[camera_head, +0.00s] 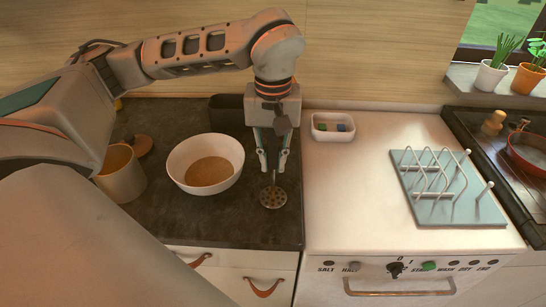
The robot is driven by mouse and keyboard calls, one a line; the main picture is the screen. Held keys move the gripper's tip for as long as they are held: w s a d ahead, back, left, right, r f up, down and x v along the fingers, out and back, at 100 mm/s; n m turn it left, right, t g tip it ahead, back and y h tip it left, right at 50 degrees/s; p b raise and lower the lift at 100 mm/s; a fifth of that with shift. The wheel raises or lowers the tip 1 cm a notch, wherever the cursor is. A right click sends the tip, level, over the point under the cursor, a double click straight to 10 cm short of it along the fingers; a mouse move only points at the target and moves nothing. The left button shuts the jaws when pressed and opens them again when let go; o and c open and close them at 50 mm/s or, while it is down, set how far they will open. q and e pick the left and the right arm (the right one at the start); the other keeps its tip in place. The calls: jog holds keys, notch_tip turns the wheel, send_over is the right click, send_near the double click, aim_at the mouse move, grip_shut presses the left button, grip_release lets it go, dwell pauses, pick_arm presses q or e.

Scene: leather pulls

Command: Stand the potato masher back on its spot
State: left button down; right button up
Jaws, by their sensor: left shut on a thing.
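The potato masher (273,197) has a round perforated head, low over or on the dark counter near its right edge. I cannot tell whether the head touches the counter. My left gripper (272,166) points down and is shut on the masher's upright handle, which its fingers partly hide. No separate marked spot for the masher can be made out. My right gripper is not in view.
A white bowl (178,162) stands left of the masher, and a beige canister (122,178) farther left. A dark container (227,108) is behind. Right, a white top holds a small tray (333,136) and a rack (447,207); its middle is clear.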

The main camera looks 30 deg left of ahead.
pick_arm(q)
jog(key=shift+f, duration=0.3)
dwell(0.4)
jog(key=c, duration=1.9)
grip_release()
notch_tip(320, 180, up, 12)
jog(key=shift+r, duration=0.1)
jog(key=shift+s, duration=0.1)
